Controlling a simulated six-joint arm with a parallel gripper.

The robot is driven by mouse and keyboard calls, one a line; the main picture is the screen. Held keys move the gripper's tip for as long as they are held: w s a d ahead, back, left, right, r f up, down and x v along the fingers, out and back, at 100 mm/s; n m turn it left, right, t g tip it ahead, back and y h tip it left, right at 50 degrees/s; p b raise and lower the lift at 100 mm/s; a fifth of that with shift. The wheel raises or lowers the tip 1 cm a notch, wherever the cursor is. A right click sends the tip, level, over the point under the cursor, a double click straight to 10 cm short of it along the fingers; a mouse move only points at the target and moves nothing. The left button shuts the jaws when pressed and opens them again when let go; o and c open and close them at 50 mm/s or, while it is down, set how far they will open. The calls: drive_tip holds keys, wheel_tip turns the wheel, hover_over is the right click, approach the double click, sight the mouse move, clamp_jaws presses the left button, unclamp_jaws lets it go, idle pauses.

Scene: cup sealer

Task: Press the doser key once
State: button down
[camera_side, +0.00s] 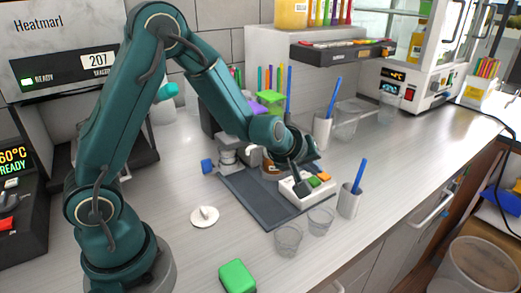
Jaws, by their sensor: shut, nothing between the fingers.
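The doser key panel is a small white box (292,197) at the front right of a dark mat (250,205). An orange key (324,176) and a green key (313,181) show on its top. My gripper (303,191) points down at the left part of the panel, its fingers together and empty. The fingertips are at or very near the panel top; I cannot tell whether they touch a key. The gripper hides that part of the panel, so any key under it is hidden.
Two clear cups (288,238) (320,220) stand in front of the mat. A white round piece (204,216) and a green block (237,277) lie on the counter. The right counter is mostly free.

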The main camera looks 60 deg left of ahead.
drive_tip(key=shift+r, duration=2.45)
idle(0.5)
drive_tip(key=shift+r, duration=0.15)
wheel_tip(320, 180, up, 7)
drive_tip(key=t, duration=0.2)
hover_over(311, 182)
drive_tip(key=s+d+r+m+h, duration=0.3)
drive_tip(key=s+d+r+m, duration=0.2)
drive_tip(key=s+r, duration=0.15)
drive_tip(key=s+a+f+m+g, duration=0.1)
drive_tip(key=s+f+m+g, duration=0.1)
drive_tip(key=s+f, duration=0.3)
drive_tip(key=s+a+f+m+g+y, duration=0.1)
drive_tip(key=s+f+m+g, duration=0.2)
drive_tip(key=s, duration=1)
drive_tip(key=shift+f+m, duration=0.7)
drive_tip(key=shift+f, duration=0.2)
